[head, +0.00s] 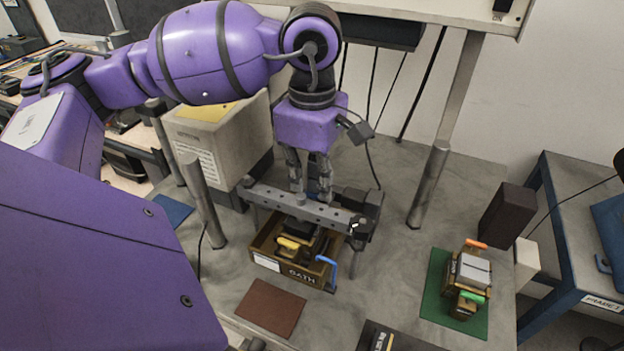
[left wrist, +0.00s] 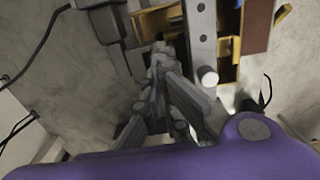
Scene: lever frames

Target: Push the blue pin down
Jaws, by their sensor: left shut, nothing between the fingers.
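A blue lever-like piece (head: 328,262), the only blue pin-like part I can make out, stands at the front right of a brown wooden box (head: 302,276) with lettering on its front. Its lower end is hard to see. A yellow-handled piece (head: 289,243) sits in the same box. My left gripper (head: 309,196) points down behind a grey perforated bar (head: 300,204) that crosses above the box. It is shut and empty, apart from the blue piece, behind and above it. In the left wrist view the closed fingers (left wrist: 160,62) are beside the bar (left wrist: 203,35). My right gripper is not in view.
A dark block assembly (head: 357,203) joins the bar's right end. A brown mat (head: 270,308) lies in front of the box. A green mat (head: 436,301) holds a wooden piece with orange and green handles. Metal posts (head: 428,186) stand left and right. Table between box and green mat is clear.

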